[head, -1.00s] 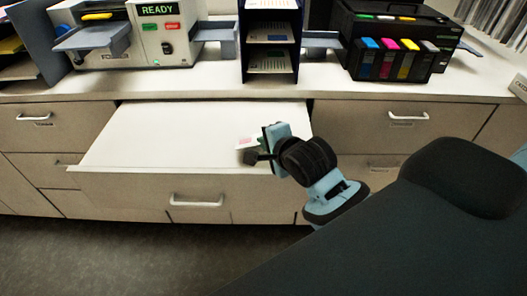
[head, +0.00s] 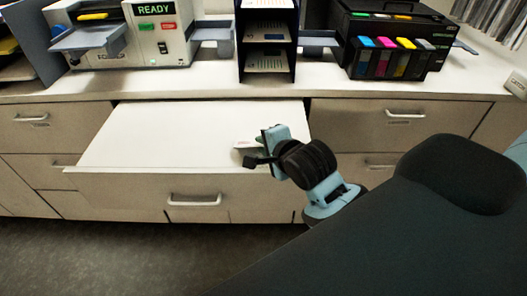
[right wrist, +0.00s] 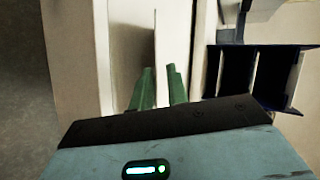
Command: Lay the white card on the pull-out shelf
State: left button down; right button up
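The white card (head: 243,145) is small and pale, seen at a slant in the head view. It juts out to the left from my right gripper (head: 257,154), over the right part of the pull-out shelf (head: 180,135). In the right wrist view, the two green fingers (right wrist: 160,88) stand close together, with a thin upright edge in line with their gap. The gripper appears shut on the card. Whether the card touches the shelf is hard to tell. My left gripper is not in view.
Behind the shelf, the counter (head: 215,82) holds a machine marked READY (head: 155,38), a dark tray tower (head: 267,45) and a printer with colored cartridges (head: 395,50). The left and middle of the shelf are bare. Closed drawers flank it.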

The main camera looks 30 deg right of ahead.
jog(key=v, duration=0.7)
jog(key=shift+r, duration=0.1)
dwell(0.4)
